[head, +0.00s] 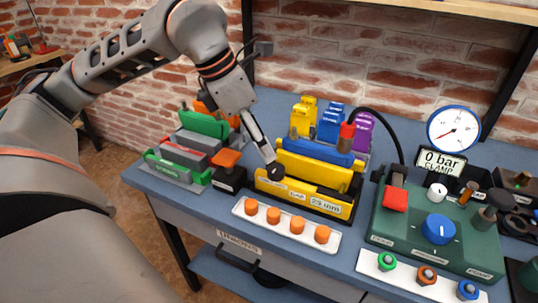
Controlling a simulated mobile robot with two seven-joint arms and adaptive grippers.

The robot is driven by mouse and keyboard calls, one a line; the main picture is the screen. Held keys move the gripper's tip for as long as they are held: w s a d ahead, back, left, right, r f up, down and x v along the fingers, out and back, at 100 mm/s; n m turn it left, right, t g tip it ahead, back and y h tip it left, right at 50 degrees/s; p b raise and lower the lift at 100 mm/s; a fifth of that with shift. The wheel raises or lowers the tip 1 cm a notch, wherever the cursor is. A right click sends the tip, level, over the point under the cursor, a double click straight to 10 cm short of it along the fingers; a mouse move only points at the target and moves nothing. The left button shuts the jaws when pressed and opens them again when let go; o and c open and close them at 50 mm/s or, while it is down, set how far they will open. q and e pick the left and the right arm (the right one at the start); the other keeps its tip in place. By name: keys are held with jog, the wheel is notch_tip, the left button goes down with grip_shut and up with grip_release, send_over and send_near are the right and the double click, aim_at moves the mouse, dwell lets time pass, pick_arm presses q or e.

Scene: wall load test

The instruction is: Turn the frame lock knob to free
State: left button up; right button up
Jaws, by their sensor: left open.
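A yellow frame (323,173) stands in the middle of the blue-grey table, with a blue piece between its bars and a "25 mm" label on its front. A small black knob (276,172) sits at the front left of this frame. It seems to be the frame lock knob. My left gripper (266,153) reaches down from the upper left, its fingertips at the knob. The fingers hide part of the knob, and I cannot tell whether they touch it. The gripper is open. The knob's setting is too small to read. My right gripper is out of view.
A white strip with several orange pegs (297,225) lies in front of the frame. A black block with an orange top (227,157) stands close left. A green control box (420,221) with a blue knob and a gauge (453,130) reading "0 bar" stands right.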

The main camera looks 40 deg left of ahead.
pick_arm(q)
jog(key=shift+v, duration=2)
